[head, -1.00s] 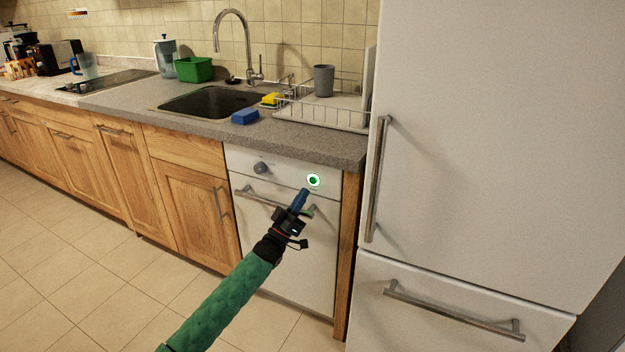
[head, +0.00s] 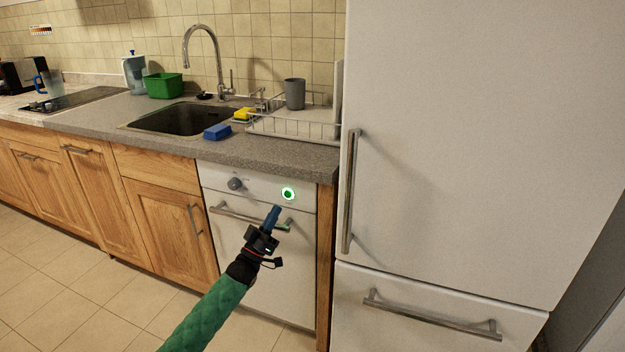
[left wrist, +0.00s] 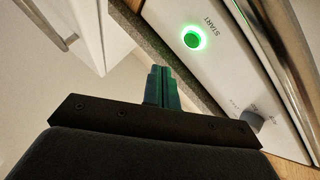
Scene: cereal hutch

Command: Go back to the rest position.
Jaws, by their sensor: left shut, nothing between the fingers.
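My left gripper (head: 273,218) is shut and empty. It is in front of the white dishwasher (head: 265,280), just below and left of the green-lit start button (head: 288,194) in the head view. In the left wrist view the closed fingers (left wrist: 161,75) point towards the dishwasher panel, apart from the glowing button (left wrist: 192,40) marked START. The dishwasher door is closed, with its handle (head: 240,217) partly behind the gripper. My right gripper is not in view.
A tall white fridge (head: 470,150) stands close on the right, with protruding handles (head: 351,190). The counter (head: 270,155) holds a sink (head: 180,118), a dish rack (head: 295,125) with a grey cup (head: 294,94), a blue sponge (head: 217,132) and a green tub (head: 163,86). Floor at lower left is clear.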

